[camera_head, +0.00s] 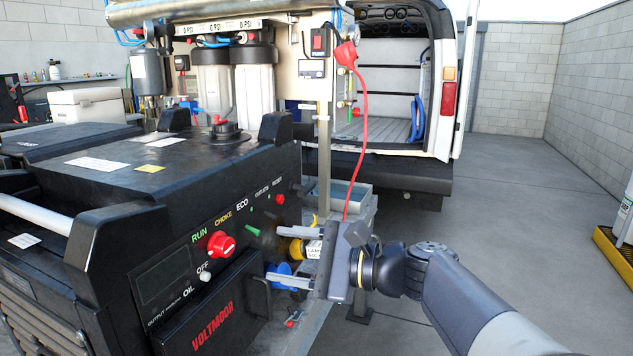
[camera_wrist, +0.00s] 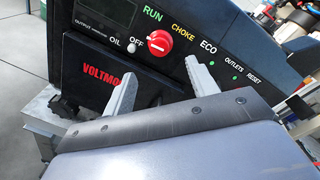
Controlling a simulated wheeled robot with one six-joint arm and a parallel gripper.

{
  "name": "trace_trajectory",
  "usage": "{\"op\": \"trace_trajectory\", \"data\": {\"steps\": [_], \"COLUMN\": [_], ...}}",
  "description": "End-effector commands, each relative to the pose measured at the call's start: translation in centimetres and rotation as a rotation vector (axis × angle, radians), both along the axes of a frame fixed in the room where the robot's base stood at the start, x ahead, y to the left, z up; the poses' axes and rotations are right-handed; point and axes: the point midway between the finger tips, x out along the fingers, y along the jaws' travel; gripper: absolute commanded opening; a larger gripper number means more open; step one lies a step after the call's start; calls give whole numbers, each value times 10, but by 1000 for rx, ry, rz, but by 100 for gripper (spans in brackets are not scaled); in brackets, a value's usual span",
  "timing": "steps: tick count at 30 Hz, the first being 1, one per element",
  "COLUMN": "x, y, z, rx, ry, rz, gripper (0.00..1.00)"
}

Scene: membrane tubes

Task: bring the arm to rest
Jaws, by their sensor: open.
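My gripper (camera_head: 278,256) is open and empty in the head view, its two fingers pointing left toward the front panel of the black generator (camera_head: 120,185). In the wrist view my gripper (camera_wrist: 160,88) shows two spread grey fingers in front of the generator's panel (camera_wrist: 235,62). Nothing is between the fingers. The red knob (camera_head: 221,244) lies left of the fingers in the head view; the knob also shows in the wrist view (camera_wrist: 159,41), above and between the fingertips. I cannot tell whether a fingertip touches the panel.
A steel frame with clear filter housings (camera_head: 212,85) stands behind the generator. A red cable (camera_head: 362,130) hangs from it near my gripper. An open white van (camera_head: 440,80) stands behind. Free floor (camera_head: 520,220) lies to the right, with a yellow tray (camera_head: 612,255) at the edge.

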Motion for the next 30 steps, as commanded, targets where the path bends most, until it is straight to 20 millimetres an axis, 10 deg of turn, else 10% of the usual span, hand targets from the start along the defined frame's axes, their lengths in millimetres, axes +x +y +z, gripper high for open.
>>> {"op": "trace_trajectory", "data": {"steps": [17, 30], "x": [33, 35], "y": [97, 95], "z": [-9, -4], "rx": [-1, 99], "ry": [4, 246], "rz": [6, 0], "gripper": [55, 55]}}
